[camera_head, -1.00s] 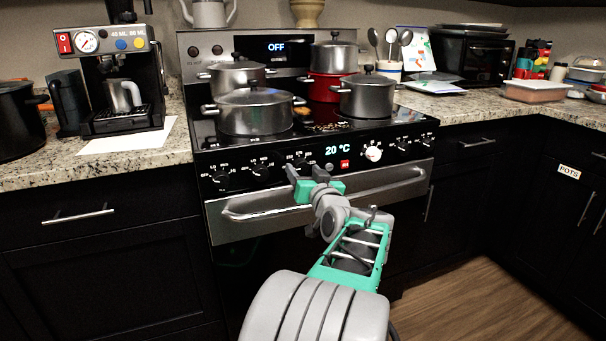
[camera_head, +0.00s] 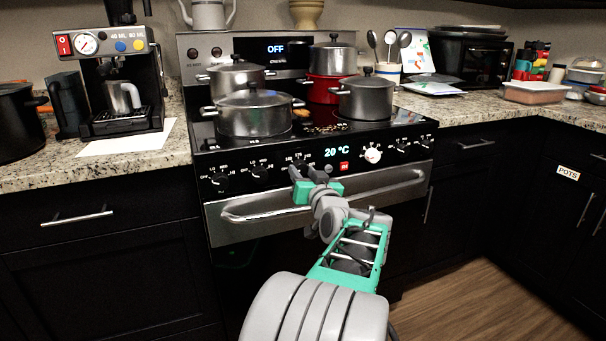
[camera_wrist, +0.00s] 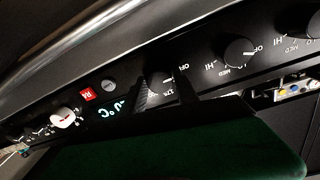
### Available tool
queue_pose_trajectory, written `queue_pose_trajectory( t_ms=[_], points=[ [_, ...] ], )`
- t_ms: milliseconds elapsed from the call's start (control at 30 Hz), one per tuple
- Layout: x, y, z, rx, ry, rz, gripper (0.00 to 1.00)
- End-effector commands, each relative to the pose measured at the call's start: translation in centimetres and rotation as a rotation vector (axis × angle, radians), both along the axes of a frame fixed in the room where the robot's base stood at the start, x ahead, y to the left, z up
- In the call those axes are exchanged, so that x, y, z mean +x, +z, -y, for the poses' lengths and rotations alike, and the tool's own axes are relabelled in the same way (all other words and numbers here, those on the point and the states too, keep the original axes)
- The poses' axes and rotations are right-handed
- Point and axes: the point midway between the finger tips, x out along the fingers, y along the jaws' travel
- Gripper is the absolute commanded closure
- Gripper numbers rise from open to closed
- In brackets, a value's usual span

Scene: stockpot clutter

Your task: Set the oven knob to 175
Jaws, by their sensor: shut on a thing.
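The black stove front panel carries a row of knobs. A white knob (camera_head: 372,154) sits right of the lit 20 °C display (camera_head: 336,152); it also shows in the wrist view (camera_wrist: 63,117). A black knob (camera_wrist: 160,84) sits left of the display. My gripper (camera_head: 308,173) is at this black knob, with its dark fingers on either side in the wrist view (camera_wrist: 163,95), shut on it. The fingers partly hide the knob and its markings. My gripper is apart from the white knob. I cannot read a 175 mark on any knob.
The oven handle (camera_head: 255,214) runs across just below my gripper. Other black knobs, such as one at the left (camera_head: 218,181), flank the held knob. A red button (camera_head: 344,166) is below the display. Several pots, including a front one (camera_head: 253,116), stand on the cooktop.

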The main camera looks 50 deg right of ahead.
Motion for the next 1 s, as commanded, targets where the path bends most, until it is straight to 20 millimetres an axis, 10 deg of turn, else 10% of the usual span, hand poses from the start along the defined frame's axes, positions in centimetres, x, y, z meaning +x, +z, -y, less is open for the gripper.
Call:
queue_pose_trajectory(
  t_ms=[1000],
  points=[
    [-0.03,0.49,0.0,0.492,-0.002,0.288,1.0]
  ],
)
